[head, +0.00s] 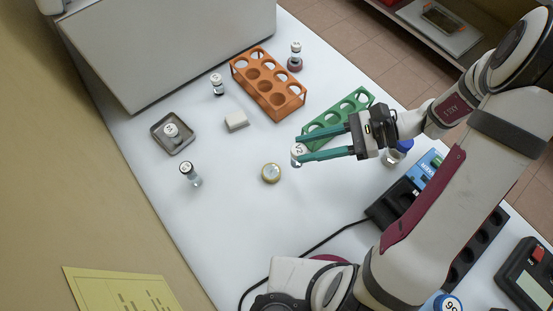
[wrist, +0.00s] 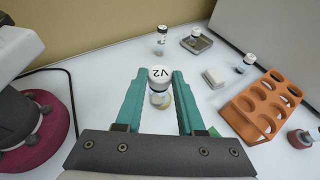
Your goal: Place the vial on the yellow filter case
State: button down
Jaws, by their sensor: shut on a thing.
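A clear vial with a white cap marked V2 (head: 297,152) is held between the fingertips of my gripper (head: 298,147). The vial also shows in the wrist view (wrist: 160,76), with the teal fingers (wrist: 160,73) on either side of its cap. The yellow filter case (head: 271,173) is a small round piece lying on the white table. In the head view it is left of and below the held vial, apart from the fingers. In the wrist view a bit of yellow shows behind the vial, which hides most of it.
A green rack (head: 340,118) is just behind my gripper and an orange rack (head: 267,84) stands farther back. A white block (head: 236,121), a grey tray (head: 172,133) holding a vial, and a standing vial (head: 191,174) are to the left. The table around the filter case is clear.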

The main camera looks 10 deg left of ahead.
jog(key=a+f, duration=0.4)
jog(key=f, duration=0.1)
jog(key=a+f, duration=0.2)
jog(key=shift+w+f, duration=0.3)
jog(key=shift+f, duration=0.05)
jog(key=c, duration=0.5)
grip_release()
jog(key=shift+r, duration=0.1)
